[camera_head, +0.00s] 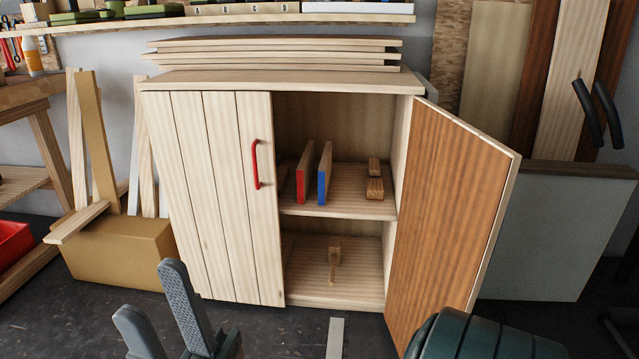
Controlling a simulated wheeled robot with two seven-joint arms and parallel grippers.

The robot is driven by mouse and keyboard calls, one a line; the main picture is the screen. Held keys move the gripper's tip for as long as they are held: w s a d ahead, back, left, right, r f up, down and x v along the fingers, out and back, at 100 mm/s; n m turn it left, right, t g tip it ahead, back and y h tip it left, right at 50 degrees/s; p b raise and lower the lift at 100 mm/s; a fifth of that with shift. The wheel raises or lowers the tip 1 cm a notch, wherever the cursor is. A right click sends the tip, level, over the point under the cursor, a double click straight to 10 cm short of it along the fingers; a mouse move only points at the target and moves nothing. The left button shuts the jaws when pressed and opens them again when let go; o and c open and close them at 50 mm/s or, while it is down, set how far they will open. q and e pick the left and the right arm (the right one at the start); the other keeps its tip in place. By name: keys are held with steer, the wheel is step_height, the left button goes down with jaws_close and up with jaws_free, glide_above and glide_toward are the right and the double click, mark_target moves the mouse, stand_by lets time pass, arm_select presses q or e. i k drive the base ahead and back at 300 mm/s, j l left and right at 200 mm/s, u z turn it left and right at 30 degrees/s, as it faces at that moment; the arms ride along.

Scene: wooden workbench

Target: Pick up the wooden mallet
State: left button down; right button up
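My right gripper (146,290) is low at the left in the head view, in front of the cabinet's closed left door. Its two grey fingers are spread apart with nothing between them. It is well to the left of the mallet and apart from it. My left gripper is not in view.
The right cabinet door (450,210) stands open toward me. The closed left door has a red handle (257,164).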

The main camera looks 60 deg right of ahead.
mark_target(334, 254)
steer(key=i+z, duration=0.15)
steer(key=z, duration=0.95)
steer(key=i+j+z, duration=0.55)
steer(key=j+z, duration=0.15)
steer(key=i+j+z, duration=0.2)
steer(key=j+z, duration=0.15)
steer(key=j, duration=0.2)
steer(key=i+j, duration=0.1)
steer(key=j, duration=0.25)
steer(key=i+j, duration=0.15)
steer(key=j, duration=0.15)
steer(key=i+j, duration=0.1)
steer(key=j, duration=0.25)
steer(key=i+j+z, duration=0.1)
steer(key=j, duration=0.2)
